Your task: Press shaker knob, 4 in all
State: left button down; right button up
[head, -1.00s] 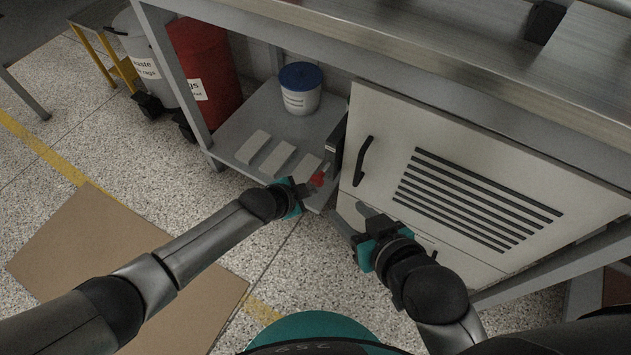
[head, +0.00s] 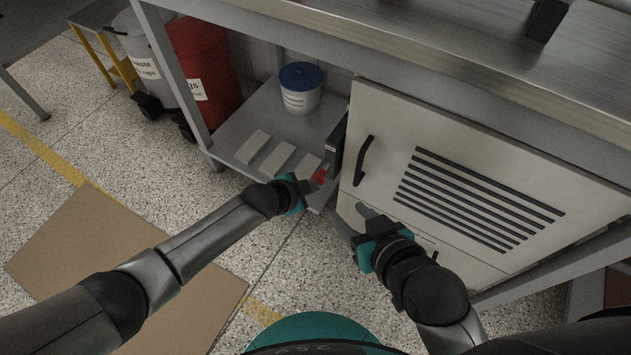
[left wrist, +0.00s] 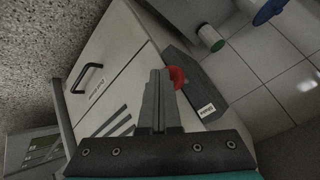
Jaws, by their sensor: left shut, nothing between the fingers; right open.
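The red shaker knob (head: 320,176) sits on a narrow dark box (head: 336,150) at the left side of the white cabinet. My left gripper (head: 309,186) is shut and empty, with its fingertips right at the knob. In the left wrist view the shut fingers (left wrist: 159,76) overlap part of the red knob (left wrist: 177,76). I cannot tell whether they touch it. The dark box (left wrist: 196,88) carries a small white label in that view. My right gripper (head: 366,216) is open in front of the cabinet, lower right of the knob; its fingers are partly hidden.
A white cabinet (head: 480,165) with a black handle and dark slots stands right of the knob. The lower shelf (head: 232,138) holds pale flat blocks and a white tub with a blue lid (head: 299,90). The steel bench top (head: 480,60) hangs above. Cardboard (head: 120,270) lies on the floor.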

pick_arm(q)
jog(key=shift+w+d+r+b, duration=0.1)
jog(key=shift+w+d+b, duration=0.6)
jog(key=shift+w, duration=0.2)
dwell(0.9)
dwell(0.4)
jog(key=s+a+p, duration=0.2)
jog(key=s+p, duration=0.1)
jog(key=shift+s+a, duration=0.1)
jog(key=shift+a, duration=0.1)
dwell(0.3)
jog(key=s+a+p, duration=0.1)
jog(key=s, duration=0.1)
jog(key=s+a+p, duration=0.2)
dwell(0.5)
